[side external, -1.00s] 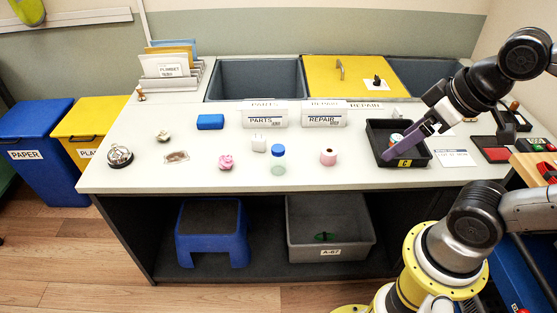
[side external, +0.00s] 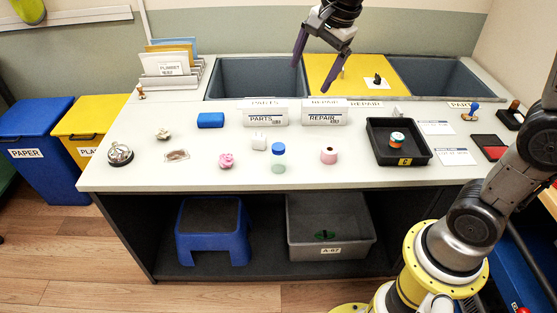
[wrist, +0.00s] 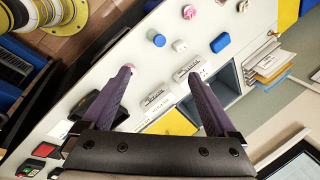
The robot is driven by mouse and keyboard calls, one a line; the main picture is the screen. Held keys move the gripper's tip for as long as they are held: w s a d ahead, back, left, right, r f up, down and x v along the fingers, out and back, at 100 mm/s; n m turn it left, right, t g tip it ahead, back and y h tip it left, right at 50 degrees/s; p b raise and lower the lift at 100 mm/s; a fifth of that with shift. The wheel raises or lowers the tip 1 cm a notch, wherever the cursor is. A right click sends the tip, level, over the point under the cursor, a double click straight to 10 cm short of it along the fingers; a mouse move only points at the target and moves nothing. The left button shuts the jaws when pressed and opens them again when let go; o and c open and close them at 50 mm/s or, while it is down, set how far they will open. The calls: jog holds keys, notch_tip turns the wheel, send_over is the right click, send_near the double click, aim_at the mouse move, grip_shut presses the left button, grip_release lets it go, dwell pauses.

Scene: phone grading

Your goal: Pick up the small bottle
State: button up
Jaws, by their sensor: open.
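The small bottle (side external: 278,160) stands upright on the white counter, with a blue cap and a clear, greenish body. In the wrist view its blue cap (wrist: 159,40) shows near the top middle. My gripper (side external: 318,62) is open and empty, raised high above the back of the counter over the grey and yellow bins. Its purple fingers are spread wide in the wrist view (wrist: 160,88). The bottle is well apart from the fingers, in front of and below them.
A white cube (side external: 259,141) stands close behind the bottle, left of it. A pink roll (side external: 328,156) is to the right and a pink item (side external: 226,160) to the left. PARTS (side external: 265,117) and REPAIR (side external: 324,118) signs stand behind. A black tray (side external: 421,152) holds a round container.

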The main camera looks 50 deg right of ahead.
jog(key=w+f+m+g, duration=0.1)
jog(key=w+f+m, duration=0.1)
jog(key=w+f, duration=0.35)
jog(key=m+g, duration=0.1)
send_over(278, 147)
notch_tip(278, 147, down, 6)
notch_tip(278, 147, down, 16)
jog(key=shift+f+g, duration=0.2)
jog(key=shift+g, duration=0.8)
jog(key=shift+d+f, duration=0.15)
jog(key=shift+f, duration=2.8)
jog(key=c, duration=1.4)
grip_shut()
jog(key=shift+r, duration=0.15)
